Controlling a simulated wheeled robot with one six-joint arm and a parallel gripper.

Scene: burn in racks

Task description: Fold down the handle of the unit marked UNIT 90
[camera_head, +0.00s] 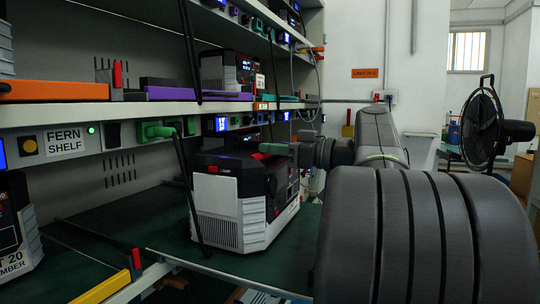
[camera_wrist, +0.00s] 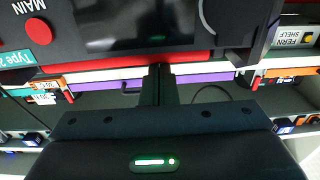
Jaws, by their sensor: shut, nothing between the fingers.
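A white-and-black unit (camera_head: 228,205) with a dark, red-trimmed top stands on the lower green shelf in the head view. No UNIT 90 marking is readable on it, and its handle cannot be made out clearly. My gripper (camera_head: 294,152) is at the unit's upper right edge in the head view; contact cannot be told. In the wrist view my gripper (camera_wrist: 160,80) is shut and empty, its dark fingers close together. Above them shows a unit's dark panel (camera_wrist: 140,25) with a red button, the word MAIN and a red edge.
Another unit (camera_head: 14,225), its label ending in 20, stands at the far left. The FERN SHELF label (camera_head: 65,141) marks the shelf edge above. A dark cable (camera_head: 187,185) hangs left of the middle unit. A black fan (camera_head: 482,120) stands at the right.

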